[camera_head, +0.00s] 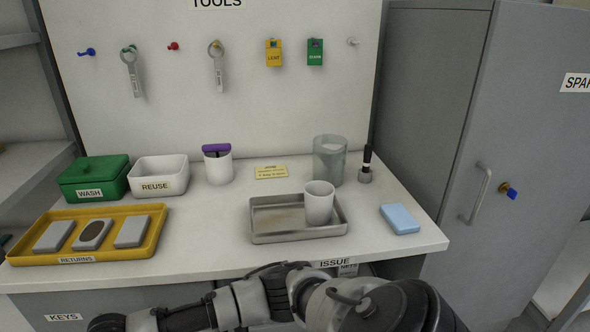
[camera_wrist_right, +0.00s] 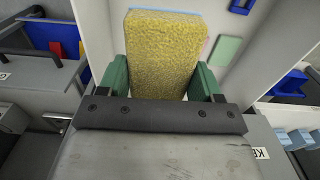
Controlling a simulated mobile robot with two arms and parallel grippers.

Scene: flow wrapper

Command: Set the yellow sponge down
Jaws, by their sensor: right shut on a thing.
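The yellow sponge (camera_wrist_right: 163,60) is a rough yellow block with a thin light blue edge along its far end. It sits between the green fingers of my right gripper (camera_wrist_right: 162,80) in the right wrist view, and the gripper is shut on it. The sponge and the right gripper do not show in the head view. What lies directly under the sponge is hidden. My left gripper is in neither view.
On the white counter (camera_head: 210,225) stand a yellow RETURNS tray (camera_head: 112,256), a green WASH box (camera_head: 92,172), a white REUSE bin (camera_head: 160,170), a metal tray (camera_head: 270,238) with a white cup (camera_head: 319,203), a glass jar (camera_head: 329,160) and a light blue block (camera_head: 400,218). Free counter lies left of the metal tray.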

